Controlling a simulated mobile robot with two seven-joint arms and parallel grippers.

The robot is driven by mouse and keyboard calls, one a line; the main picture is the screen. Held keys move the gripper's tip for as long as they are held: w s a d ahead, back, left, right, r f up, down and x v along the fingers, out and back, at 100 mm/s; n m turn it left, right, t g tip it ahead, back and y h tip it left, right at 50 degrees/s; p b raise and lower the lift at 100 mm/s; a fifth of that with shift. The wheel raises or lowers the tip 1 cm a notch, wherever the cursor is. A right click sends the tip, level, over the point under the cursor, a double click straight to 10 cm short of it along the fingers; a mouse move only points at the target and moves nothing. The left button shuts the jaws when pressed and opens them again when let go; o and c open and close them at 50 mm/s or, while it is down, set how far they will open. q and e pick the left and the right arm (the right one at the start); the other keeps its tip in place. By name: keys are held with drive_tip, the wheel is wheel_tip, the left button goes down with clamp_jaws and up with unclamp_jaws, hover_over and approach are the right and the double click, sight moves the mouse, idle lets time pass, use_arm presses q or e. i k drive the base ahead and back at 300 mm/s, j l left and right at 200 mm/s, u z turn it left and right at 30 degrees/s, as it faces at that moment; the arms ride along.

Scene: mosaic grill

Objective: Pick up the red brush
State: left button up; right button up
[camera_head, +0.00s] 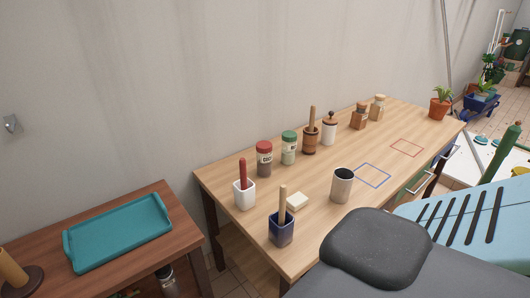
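The red brush (243,172) stands upright in a white square holder (244,196) near the left end of the wooden table (325,192). Only its red handle shows; its lower end is hidden inside the holder. A second tool with a pale wooden handle (283,203) stands in a dark blue holder (281,230), in front and to the right of the white one. Neither of my grippers is in view.
Red-lidded (264,160) and green-lidded (289,147) jars stand behind the white holder. A teal tray (118,264) lies on the lower left table. A dark grey shape covers the bottom right.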

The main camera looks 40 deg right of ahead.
sight(243, 162)
drive_tip(key=i+j+z, duration=0.1)
drive_tip(key=z, duration=0.35)
drive_tip(key=i+j+z, duration=0.1)
drive_tip(key=z, duration=0.35)
drive_tip(key=i+j+z, duration=0.1)
drive_tip(key=z, duration=0.4)
drive_tip(key=i+j+z, duration=0.15)
drive_tip(key=j+z, duration=0.15)
drive_tip(key=z, duration=0.2)
drive_tip(key=i+j+z, duration=0.1)
drive_tip(key=j+z, duration=0.25)
drive_tip(key=z, duration=0.15)
